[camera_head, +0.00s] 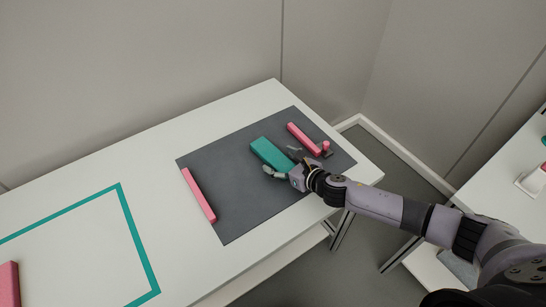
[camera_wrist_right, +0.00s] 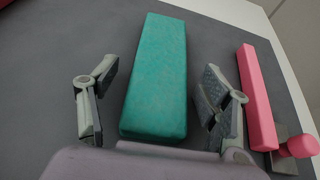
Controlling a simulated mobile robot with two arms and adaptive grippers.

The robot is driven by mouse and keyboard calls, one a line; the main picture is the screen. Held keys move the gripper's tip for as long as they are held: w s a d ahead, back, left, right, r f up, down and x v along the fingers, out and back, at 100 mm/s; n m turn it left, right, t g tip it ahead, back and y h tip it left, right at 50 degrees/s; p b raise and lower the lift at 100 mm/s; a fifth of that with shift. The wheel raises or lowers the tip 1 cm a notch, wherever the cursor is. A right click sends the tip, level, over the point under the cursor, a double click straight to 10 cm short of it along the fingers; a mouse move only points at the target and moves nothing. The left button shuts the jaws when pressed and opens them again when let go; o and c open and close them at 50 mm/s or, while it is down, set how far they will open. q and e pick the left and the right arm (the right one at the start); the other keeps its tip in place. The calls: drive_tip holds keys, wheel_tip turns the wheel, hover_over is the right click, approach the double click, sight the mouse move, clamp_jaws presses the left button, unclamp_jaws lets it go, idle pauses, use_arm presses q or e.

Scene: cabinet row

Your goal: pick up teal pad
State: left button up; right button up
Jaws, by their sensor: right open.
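The teal pad (camera_head: 269,151) is a long rectangular block lying on a dark grey mat (camera_head: 238,191) on the white table. In the right wrist view the teal pad (camera_wrist_right: 158,75) lies lengthwise between the spread fingers. My right gripper (camera_head: 282,160) is open at the near end of the pad, one finger on each side. The right wrist view shows the right gripper (camera_wrist_right: 152,100) with gaps between both fingers and the pad. My left gripper is not in view.
A pink bar with a knob (camera_head: 304,139) lies right of the pad, near the right finger. Another pink bar (camera_head: 198,195) lies at the mat's left. A teal outlined square (camera_head: 133,228) and a pink block (camera_head: 9,284) are on the table's left. Walls stand behind.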

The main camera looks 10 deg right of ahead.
drive_tip(key=shift+c, duration=0.4)
drive_tip(key=c, duration=0.9)
drive_tip(key=shift+r, duration=0.1)
drive_tip(key=shift+c, duration=0.2)
wheel_tip(320, 180, up, 20)
drive_tip(key=p, duration=0.5)
